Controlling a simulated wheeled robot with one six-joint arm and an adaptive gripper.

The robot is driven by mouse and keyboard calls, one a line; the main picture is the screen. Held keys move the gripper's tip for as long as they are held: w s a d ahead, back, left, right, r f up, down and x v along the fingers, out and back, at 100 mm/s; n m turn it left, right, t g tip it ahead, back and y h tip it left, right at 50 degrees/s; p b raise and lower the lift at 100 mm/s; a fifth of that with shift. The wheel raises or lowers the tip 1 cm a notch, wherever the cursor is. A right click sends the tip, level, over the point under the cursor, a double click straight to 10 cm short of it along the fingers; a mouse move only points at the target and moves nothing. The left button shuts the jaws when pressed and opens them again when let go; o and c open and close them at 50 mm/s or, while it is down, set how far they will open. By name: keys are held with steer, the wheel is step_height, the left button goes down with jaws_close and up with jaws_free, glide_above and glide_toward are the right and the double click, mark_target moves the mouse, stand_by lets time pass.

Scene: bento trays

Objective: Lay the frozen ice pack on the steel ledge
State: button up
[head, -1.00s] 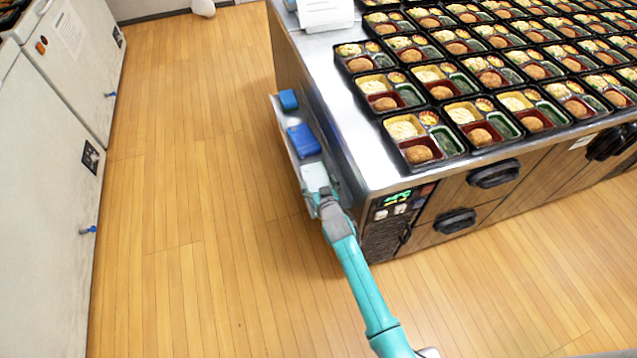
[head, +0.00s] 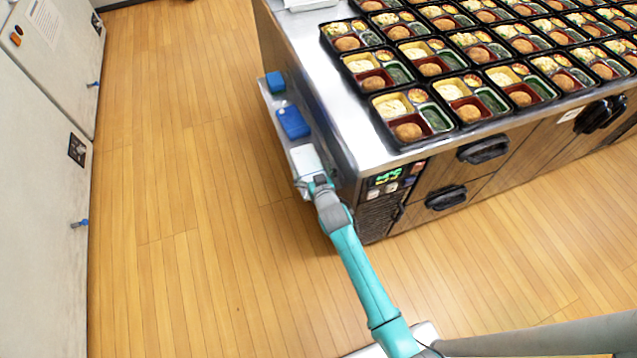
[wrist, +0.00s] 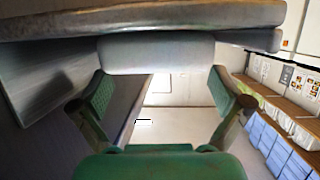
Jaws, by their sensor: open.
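The steel ledge (head: 272,108) runs along the left side of the counter in the head view. A white block, seemingly the frozen ice pack (head: 304,157), is at the ledge's near end and looks laid on it. In the wrist view the pale block (wrist: 155,52) spans the space in front of the fingers, close to a grey-brown slab edge. My gripper (head: 318,181) is at the block's near side. In the wrist view my gripper (wrist: 163,104) has its two green fingers spread wide. Whether a fingertip touches the block cannot be told.
Two blue items, a larger one (head: 293,122) and a smaller one (head: 275,82), lie farther along the ledge. The steel counter (head: 335,110) carries many bento trays. White cabinets (head: 45,190) stand at the left. The wooden floor between is clear.

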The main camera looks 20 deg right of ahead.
steer(key=v, duration=0.8)
steer(key=shift+s, duration=0.35)
steer(key=shift+r, duration=0.15)
steer(key=s+r, duration=0.1)
steer(key=s, duration=2.2)
steer(key=s+r, duration=1.6)
steer(key=s, duration=0.3)
steer(key=shift+s+d+n+t+y, duration=0.25)
steer(key=shift+d+n+t+y, duration=0.05)
steer(key=shift+t+y, duration=0.1)
